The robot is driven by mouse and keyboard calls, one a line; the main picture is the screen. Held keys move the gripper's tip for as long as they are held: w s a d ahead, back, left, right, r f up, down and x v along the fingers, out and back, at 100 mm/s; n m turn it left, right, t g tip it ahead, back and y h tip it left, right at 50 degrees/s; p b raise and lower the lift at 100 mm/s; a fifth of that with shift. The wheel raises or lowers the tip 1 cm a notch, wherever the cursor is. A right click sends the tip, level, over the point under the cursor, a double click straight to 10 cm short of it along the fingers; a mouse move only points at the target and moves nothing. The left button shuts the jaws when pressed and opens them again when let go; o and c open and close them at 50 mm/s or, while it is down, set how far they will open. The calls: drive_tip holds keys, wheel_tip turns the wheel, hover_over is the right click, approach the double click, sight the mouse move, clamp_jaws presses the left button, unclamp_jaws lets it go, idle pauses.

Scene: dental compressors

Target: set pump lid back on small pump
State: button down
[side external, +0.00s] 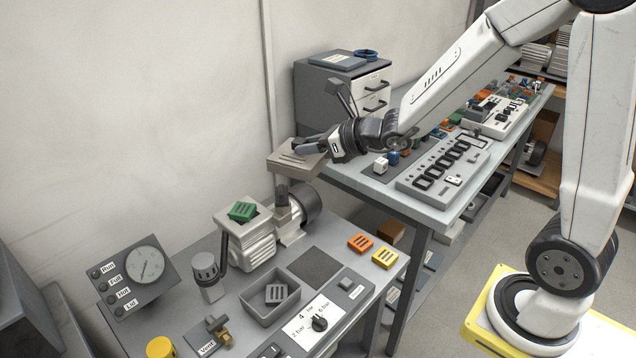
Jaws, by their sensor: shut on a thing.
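My gripper (308,149) is shut at the raised grey pump head (280,165). It appears to hold a grey slotted piece, probably a lid, at the top of that head. The fingers hide part of it, and I cannot tell whether it touches the head. A green slotted lid (242,211) lies tilted on top of the lower pale, ribbed pump (255,248). Another grey slotted lid (276,293) lies in an open grey tray (262,314). An orange lid (361,242) and a yellow lid (385,257) lie flat on the bench at the right.
A gauge panel (136,272), a grey cylinder (207,270), a brass valve (219,330) and a dial plate (318,322) occupy the near bench. A dark mat (315,265) is bare. Behind, a second bench holds a long grey rack (443,170) and drawers (342,88).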

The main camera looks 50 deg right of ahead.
idle(0.3)
drive_tip(key=shift+d+f, duration=0.15)
drive_tip(key=shift+f, duration=0.35)
drive_tip(key=s+d+f+n+g+y, duration=0.1)
drive_tip(key=s+f+n+y, duration=0.1)
drive_tip(key=s+f, duration=0.3)
drive_tip(key=s+f+n+g+y, duration=0.2)
drive_tip(key=s+f, duration=0.3)
drive_tip(key=f, duration=0.9)
drive_tip(key=shift+d+f+n+y, duration=0.15)
drive_tip(key=shift+d+n+y, duration=0.25)
drive_tip(key=shift+n+y, duration=0.4)
drive_tip(key=shift+w+d+f, duration=0.1)
drive_tip(key=shift+w+f, duration=1.45)
drive_tip(key=shift+w, duration=0.7)
drive_tip(key=shift+w+d+f, duration=0.1)
drive_tip(key=shift+w+f, duration=1.45)
drive_tip(key=shift+w, duration=0.65)
drive_tip(key=shift+w+d+f, duration=0.1)
drive_tip(key=shift+w+f, duration=1.45)
drive_tip(key=shift+w, duration=0.7)
